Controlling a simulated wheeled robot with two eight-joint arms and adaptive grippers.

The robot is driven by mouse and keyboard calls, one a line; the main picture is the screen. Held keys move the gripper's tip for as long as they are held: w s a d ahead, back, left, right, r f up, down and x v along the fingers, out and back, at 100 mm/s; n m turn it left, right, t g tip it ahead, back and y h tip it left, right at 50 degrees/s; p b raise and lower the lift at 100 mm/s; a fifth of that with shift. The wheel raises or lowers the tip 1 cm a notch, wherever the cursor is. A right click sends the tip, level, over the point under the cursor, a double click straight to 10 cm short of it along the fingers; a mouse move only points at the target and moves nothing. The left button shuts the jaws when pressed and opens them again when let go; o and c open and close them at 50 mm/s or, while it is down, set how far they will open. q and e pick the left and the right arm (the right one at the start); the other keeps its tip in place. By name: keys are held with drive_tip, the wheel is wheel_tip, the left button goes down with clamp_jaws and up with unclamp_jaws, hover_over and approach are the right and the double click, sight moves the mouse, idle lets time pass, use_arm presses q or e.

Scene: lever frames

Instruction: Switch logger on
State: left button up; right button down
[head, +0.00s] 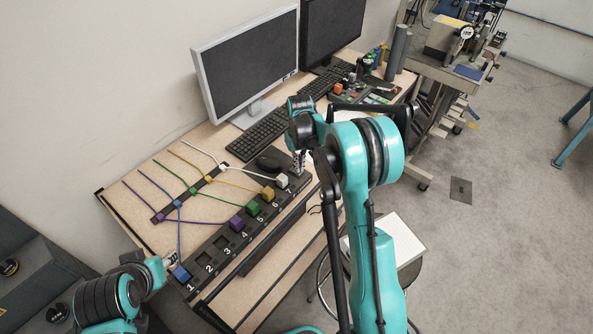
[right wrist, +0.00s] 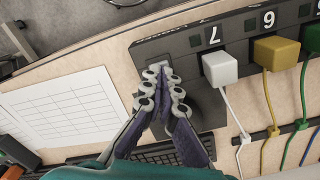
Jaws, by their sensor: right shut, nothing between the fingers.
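In the right wrist view, a small grey switch-like part (right wrist: 153,74) sits on the strip's end past number 7, partly hidden by my fingertips. My right gripper (right wrist: 162,82) is shut and empty, its tips at that part; I cannot tell whether they touch. In the head view the right gripper (head: 299,163) points down over the strip's far end. My left gripper (head: 172,264) is beside the blue plug (head: 181,273) at socket 1; its jaws are unclear.
Purple (head: 236,223), green (head: 253,209), yellow (head: 268,194) and white (head: 282,181) plugs with cables fill sockets 4 to 7. Sockets 2 and 3 look empty. A mouse (head: 268,162), keyboard (head: 257,136) and monitor (head: 246,68) stand behind. A paper sheet (right wrist: 65,110) lies beside the strip.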

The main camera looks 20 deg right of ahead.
drive_tip(key=shift+f+b, duration=0.45)
drive_tip(key=shift+f, duration=0.2)
drive_tip(key=shift+r+p, duration=0.5)
drive_tip(key=shift+r, duration=0.3)
drive_tip(key=shift+r+p, duration=1.5)
drive_tip(key=shift+r, duration=1.3)
drive_tip(key=shift+f, duration=0.1)
